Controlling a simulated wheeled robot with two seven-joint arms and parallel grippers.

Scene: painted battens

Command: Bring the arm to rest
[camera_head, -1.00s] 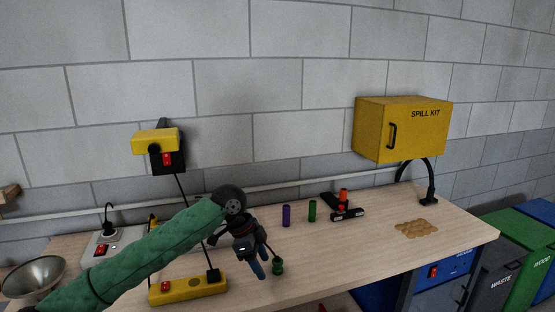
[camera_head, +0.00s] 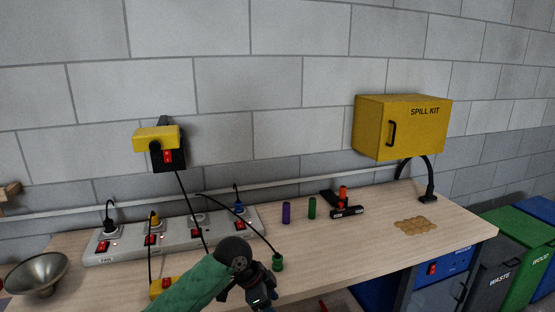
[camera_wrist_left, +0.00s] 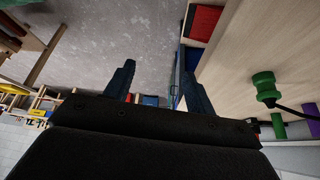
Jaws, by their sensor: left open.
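My left arm comes in from the lower left in a green sleeve, in the head view. My left gripper (camera_head: 262,302) is low at the bottom edge, over the front of the workbench (camera_head: 380,250); its fingertips are hardly visible there. In the left wrist view the two dark fingers of my left gripper (camera_wrist_left: 157,82) stand apart with nothing between them. A green cylinder (camera_head: 277,263) on a black cable lies on the bench just beyond the gripper, apart from it; it also shows in the left wrist view (camera_wrist_left: 265,87). My right gripper is not in view.
A grey power strip (camera_head: 175,237) with plugs and red switches lies at the back left. A metal bowl (camera_head: 40,272) is at the far left. Purple (camera_head: 286,213) and green (camera_head: 312,208) cylinders stand mid-bench. The right part of the bench is mostly clear.

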